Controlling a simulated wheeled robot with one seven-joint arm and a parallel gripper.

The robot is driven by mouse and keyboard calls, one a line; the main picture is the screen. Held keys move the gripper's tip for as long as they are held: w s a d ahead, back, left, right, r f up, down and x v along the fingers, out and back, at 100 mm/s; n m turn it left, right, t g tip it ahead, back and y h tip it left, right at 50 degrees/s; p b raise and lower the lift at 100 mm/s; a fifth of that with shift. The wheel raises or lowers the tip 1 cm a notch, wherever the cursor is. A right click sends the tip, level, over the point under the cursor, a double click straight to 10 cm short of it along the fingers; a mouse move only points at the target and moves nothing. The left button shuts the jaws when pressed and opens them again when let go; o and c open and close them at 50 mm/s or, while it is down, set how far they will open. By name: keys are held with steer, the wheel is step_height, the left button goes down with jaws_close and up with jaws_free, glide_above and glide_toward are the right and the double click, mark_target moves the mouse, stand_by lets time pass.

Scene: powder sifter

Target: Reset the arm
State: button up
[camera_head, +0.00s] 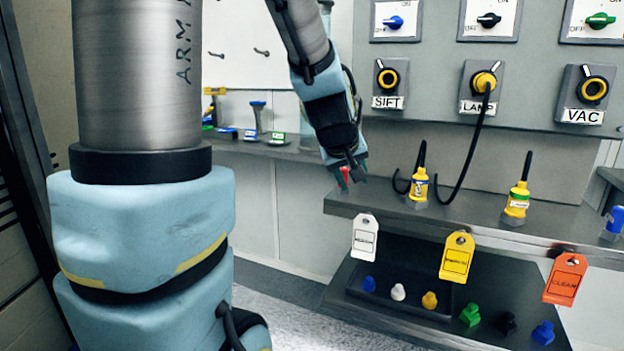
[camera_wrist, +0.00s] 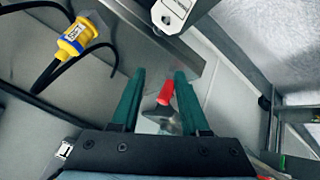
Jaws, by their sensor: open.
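My gripper (camera_head: 352,175) hangs at the left end of the grey shelf (camera_head: 440,221), pointing down. In the wrist view my gripper (camera_wrist: 158,78) has two green fingers spread apart. A small red piece (camera_wrist: 166,92) shows between or beyond the fingers; I cannot tell whether it touches them. A yellow plug (camera_head: 419,186) with a black cable stands on the shelf just right of my gripper, and it shows at the upper left of the wrist view (camera_wrist: 76,36).
The panel above carries sockets labelled SIFT (camera_head: 388,78), LAMP (camera_head: 482,83) and VAC (camera_head: 589,90); a cable hangs from LAMP. Another yellow plug (camera_head: 517,200) stands on the shelf. White (camera_head: 364,238), yellow (camera_head: 456,257) and orange (camera_head: 566,279) tags hang from the shelf edge. Coloured knobs sit below.

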steer(key=s+a+f+m+g+y, duration=0.1)
steer(key=s+a+f+g+y, duration=0.15)
steer(key=s+a+f, duration=0.35)
steer(key=s+a+f+m+g+y, duration=0.1)
steer(key=s+a+f+g, duration=0.2)
steer(key=s+a+f, duration=0.45)
step_height(320, 180, up, 17)
steer(key=a+p, duration=0.2)
steer(key=p, duration=1.2)
steer(key=shift+w+f+m, duration=0.2)
steer(key=shift+w+m, duration=0.05)
steer(key=shift+m, duration=0.05)
steer(key=shift+c, duration=0.2)
